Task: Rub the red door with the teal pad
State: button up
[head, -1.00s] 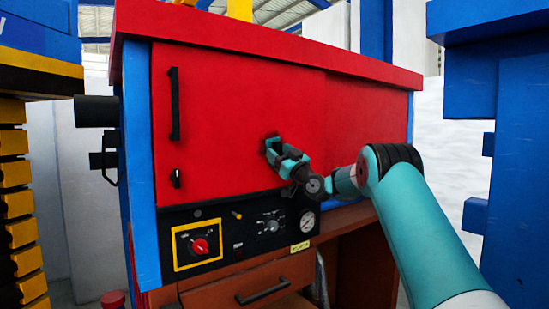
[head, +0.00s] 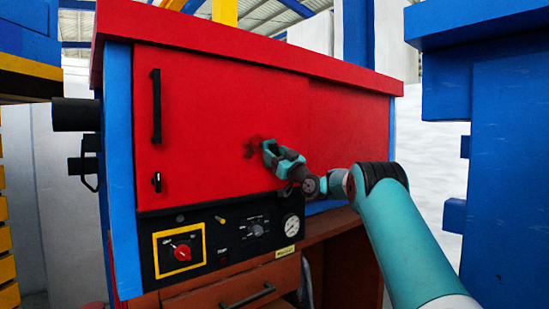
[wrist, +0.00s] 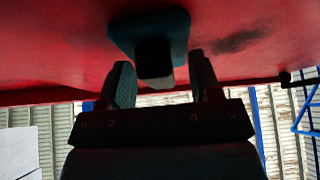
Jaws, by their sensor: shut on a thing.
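The red door (head: 200,125) is the front panel of a red and blue cabinet, with a dark smudge (head: 253,147) on it. My gripper (head: 280,160) is at the door, just right of and slightly below the smudge. In the wrist view the teal pad (wrist: 125,30) is a flat plate with a dark handle, lying against or very close to the red surface. My gripper is shut on the pad, its fingers either side of the handle. The smudge (wrist: 240,40) shows beside the pad, uncovered. The pad's rubbing face is hidden.
A black door handle (head: 156,105) stands out at the door's left. Below is a control panel (head: 225,236) with a red knob and gauge, then a brown drawer (head: 245,285). A blue structure (head: 515,150) stands to the right, with a gap between.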

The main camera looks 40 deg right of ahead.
jog(key=shift+r, duration=0.65)
jog(key=shift+a+f+b, duration=0.25)
jog(key=shift+a+b, duration=0.25)
jog(key=shift+b, duration=0.1)
jog(key=shift+a+r+b, duration=0.1)
jog(key=shift+a+b, duration=1.15)
jog(key=shift+a, duration=0.2)
